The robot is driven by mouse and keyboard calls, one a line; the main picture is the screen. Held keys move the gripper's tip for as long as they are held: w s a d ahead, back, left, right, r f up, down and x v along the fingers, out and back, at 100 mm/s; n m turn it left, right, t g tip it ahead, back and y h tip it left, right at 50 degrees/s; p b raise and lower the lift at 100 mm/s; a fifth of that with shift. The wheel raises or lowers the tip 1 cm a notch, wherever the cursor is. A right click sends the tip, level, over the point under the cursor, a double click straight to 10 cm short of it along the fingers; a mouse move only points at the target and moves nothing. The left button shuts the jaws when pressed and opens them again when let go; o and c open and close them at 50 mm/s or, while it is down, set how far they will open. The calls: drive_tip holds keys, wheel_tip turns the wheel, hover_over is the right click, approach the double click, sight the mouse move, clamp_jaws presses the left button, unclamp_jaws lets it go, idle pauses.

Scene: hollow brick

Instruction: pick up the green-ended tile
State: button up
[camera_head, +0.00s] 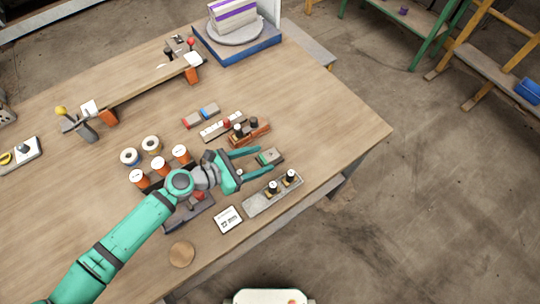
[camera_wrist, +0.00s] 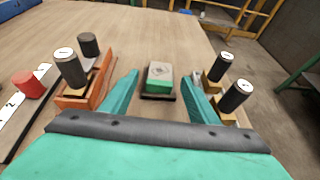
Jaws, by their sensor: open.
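The green-ended tile (camera_head: 269,157) is a small grey block with a green end, lying on the wooden table near its right side. In the wrist view the tile (camera_wrist: 159,76) sits on a dark flat base, its green end towards me. My gripper (camera_head: 262,162) is open, and its two teal fingers point at the tile from the left in the head view. In the wrist view the tile is straight ahead between the open fingers (camera_wrist: 160,90), a little beyond their tips. No contact shows.
An orange-brown holder with dark cylinders (camera_head: 249,132) stands close on one side of my fingers. A grey holder with dark cylinders (camera_head: 273,193) stands close on the other. A white card (camera_head: 228,219) and a round wooden disc (camera_head: 182,254) lie nearby. Bare table (camera_head: 335,115) lies beyond the tile.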

drive_tip(key=shift+w+d+f, duration=0.25)
drive_tip(key=shift+w+d, duration=0.1)
drive_tip(key=shift+d, duration=0.2)
drive_tip(key=shift+c, duration=0.6)
drive_tip(key=c, duration=1)
drive_tip(key=shift+c, duration=0.2)
